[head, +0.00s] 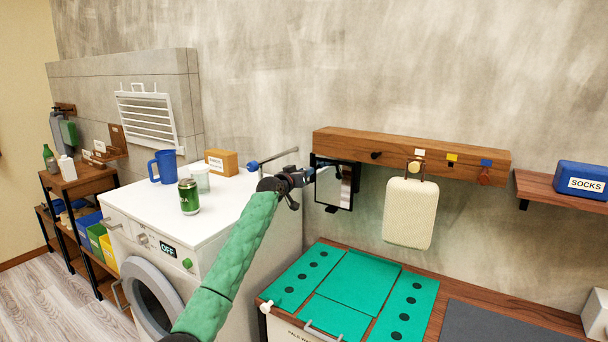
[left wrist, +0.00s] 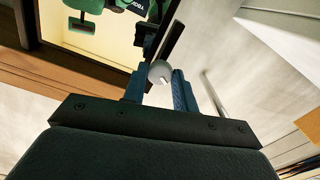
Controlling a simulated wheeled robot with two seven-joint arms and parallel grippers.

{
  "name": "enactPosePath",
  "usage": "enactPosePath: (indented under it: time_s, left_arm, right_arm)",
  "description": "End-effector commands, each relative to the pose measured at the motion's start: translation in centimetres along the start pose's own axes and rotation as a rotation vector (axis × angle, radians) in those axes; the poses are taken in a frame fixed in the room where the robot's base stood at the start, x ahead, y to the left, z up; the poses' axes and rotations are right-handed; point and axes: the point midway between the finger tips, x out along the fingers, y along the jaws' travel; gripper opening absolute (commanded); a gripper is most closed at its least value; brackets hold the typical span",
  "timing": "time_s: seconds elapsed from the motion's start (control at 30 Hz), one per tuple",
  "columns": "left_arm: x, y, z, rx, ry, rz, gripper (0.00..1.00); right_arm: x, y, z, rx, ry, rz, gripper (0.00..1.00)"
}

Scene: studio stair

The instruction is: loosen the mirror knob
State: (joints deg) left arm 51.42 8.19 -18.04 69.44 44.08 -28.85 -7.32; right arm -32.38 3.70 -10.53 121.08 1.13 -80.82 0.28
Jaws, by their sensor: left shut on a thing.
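The mirror (head: 347,190) is a dark-framed panel below the left end of the wooden wall rail. It also fills the upper left of the left wrist view (left wrist: 62,28), where it reflects green parts of my arm. The mirror knob (left wrist: 160,72) is a round pale grey ball with a small mark, beside the mirror's dark edge. My left gripper (head: 308,174) is at the mirror's left side. In the left wrist view its two blue fingers (left wrist: 158,88) are shut on the knob, one on each side. In the head view the gripper largely hides the knob. My right gripper is out of view.
A grey rod with a blue end (head: 270,160) juts out just left of my left gripper. A pale cushion-like bag (head: 411,214) hangs right of the mirror. The washing machine (head: 235,205) bears a green can (head: 189,196) and blue jug (head: 162,166). A green-topped cabinet (head: 362,275) stands below.

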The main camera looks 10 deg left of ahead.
Motion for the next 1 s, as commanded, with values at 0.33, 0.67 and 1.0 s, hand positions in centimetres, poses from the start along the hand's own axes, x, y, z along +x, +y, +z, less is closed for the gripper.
enactPosePath:
  time_s: [0.33, 0.67, 1.0]
  left_arm:
    - [0.0, 0.0, 0.0, -0.279, -0.002, 0.000, 0.05]
    - [0.0, -0.1, 0.1, -0.426, -0.001, -0.001, 0.05]
    - [0.0, -0.1, 0.1, -0.461, -0.001, -0.001, 0.05]
  right_arm:
    - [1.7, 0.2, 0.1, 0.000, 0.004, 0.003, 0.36]
    - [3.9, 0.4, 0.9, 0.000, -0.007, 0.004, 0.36]
    - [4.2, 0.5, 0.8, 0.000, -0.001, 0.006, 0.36]
